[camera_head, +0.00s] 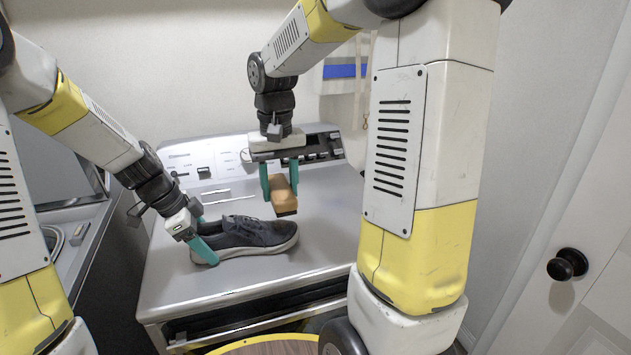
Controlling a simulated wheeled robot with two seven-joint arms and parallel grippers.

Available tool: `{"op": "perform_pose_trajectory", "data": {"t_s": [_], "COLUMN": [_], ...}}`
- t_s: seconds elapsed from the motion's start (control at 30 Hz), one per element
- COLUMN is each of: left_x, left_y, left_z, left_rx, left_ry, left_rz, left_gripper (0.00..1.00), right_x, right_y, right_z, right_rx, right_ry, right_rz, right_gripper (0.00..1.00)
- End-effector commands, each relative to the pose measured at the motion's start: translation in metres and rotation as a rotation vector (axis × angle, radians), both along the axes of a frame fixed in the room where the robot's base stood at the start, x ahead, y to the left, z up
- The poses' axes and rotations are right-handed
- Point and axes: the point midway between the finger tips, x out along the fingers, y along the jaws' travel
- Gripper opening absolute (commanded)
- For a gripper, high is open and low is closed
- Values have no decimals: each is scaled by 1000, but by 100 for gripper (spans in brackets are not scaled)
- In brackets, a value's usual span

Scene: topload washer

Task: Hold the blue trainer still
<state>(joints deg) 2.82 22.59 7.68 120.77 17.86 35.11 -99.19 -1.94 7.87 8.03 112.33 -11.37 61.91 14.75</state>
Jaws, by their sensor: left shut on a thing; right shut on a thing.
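The blue trainer (255,238) looks dark grey-blue with a pale sole. It lies upright on the washer's top (330,215), its toe to the right. My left gripper (203,240) is shut on the trainer's left end, which looks like the heel, and its teal fingers hide part of it. My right gripper (279,180) points down and is shut on a tan brush-like block (283,192) with a dark underside. The block is just above and behind the toe; I cannot tell if it touches the shoe.
The washer's control panel (200,160) stands along the back. The washer top is clear right of the shoe. A counter with a sink (55,238) is at the left. A white door with a black knob (567,264) is at the right.

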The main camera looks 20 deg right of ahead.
Motion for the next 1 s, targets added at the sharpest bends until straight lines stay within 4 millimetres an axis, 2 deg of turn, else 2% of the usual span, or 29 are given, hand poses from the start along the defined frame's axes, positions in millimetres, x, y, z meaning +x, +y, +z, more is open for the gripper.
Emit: {"op": "perform_pose_trajectory", "data": {"t_s": [0.1,0.33,1.0], "left_x": [0,0,0], "left_y": [0,0,0], "left_z": [0,0,0], "left_rx": [0,0,0], "left_ry": [0,0,0], "left_rz": [-1,-1,-1], "left_gripper": [15,15,15], "right_x": [-6,-7,-7], "right_y": [14,16,15], "right_z": [1,-9,-70], "right_rx": [-2,-2,-2], "right_ry": [0,1,4], "right_rz": [1,-1,-1], "right_gripper": [13,13,13]}}
